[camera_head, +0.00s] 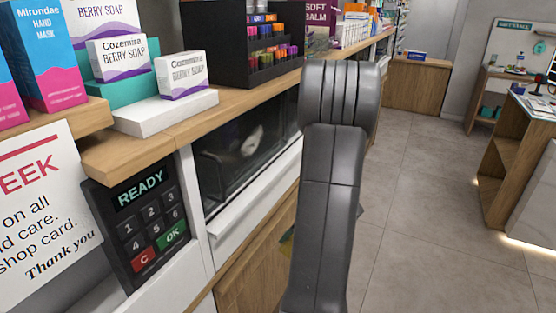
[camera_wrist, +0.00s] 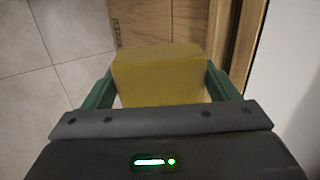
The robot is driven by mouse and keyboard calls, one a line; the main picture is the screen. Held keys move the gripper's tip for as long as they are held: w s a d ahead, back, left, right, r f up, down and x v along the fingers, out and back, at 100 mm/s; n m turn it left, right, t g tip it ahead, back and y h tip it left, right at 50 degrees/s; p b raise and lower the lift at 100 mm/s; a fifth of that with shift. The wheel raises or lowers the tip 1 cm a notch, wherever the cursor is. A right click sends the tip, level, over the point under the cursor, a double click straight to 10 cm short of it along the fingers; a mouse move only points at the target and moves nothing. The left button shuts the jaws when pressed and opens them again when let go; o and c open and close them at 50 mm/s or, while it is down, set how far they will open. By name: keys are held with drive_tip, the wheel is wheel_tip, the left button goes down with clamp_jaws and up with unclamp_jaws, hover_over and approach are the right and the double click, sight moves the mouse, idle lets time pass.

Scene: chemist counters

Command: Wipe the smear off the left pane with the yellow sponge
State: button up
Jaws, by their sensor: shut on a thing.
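My gripper (camera_wrist: 160,70) is shut on the yellow sponge (camera_wrist: 160,82), which sits between its green fingers in the wrist view. In the head view my arm hides most of the gripper, and only a small yellow-green bit shows left of the arm, low by the wooden front. The dark glass pane (camera_head: 225,188) is set in the counter front, left of my arm. A pale, cloudy smear (camera_head: 250,142) shows on its upper middle. The pane's right end is hidden behind my arm. The sponge is below the pane and apart from it.
A white ledge (camera_head: 252,190) runs under the pane. A keypad (camera_head: 142,222) reading READY is left of it. Soap boxes (camera_head: 183,75) and a black display rack (camera_head: 245,45) stand on the wooden counter above. Tiled floor (camera_head: 420,190) lies open to the right.

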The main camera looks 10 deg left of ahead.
sight(263, 134)
drive_tip(key=a+r+t+y, duration=0.2)
drive_tip(key=r+y, duration=0.2)
drive_tip(key=r, duration=0.5)
drive_tip(key=w+a+r+m+t+y, duration=0.1)
drive_tip(key=a+r+y, duration=0.15)
drive_tip(key=r, duration=0.75)
drive_tip(key=a+r+t+y, duration=0.15)
drive_tip(key=r+y, duration=0.25)
drive_tip(key=r, duration=0.5)
drive_tip(key=shift+p+x, duration=0.95)
drive_tip(key=shift+x, duration=1.8)
drive_tip(key=shift+b+x, duration=0.3)
drive_tip(key=shift+x, duration=0.65)
drive_tip(key=shift+w+d, duration=0.1)
drive_tip(key=shift+w, duration=0.1)
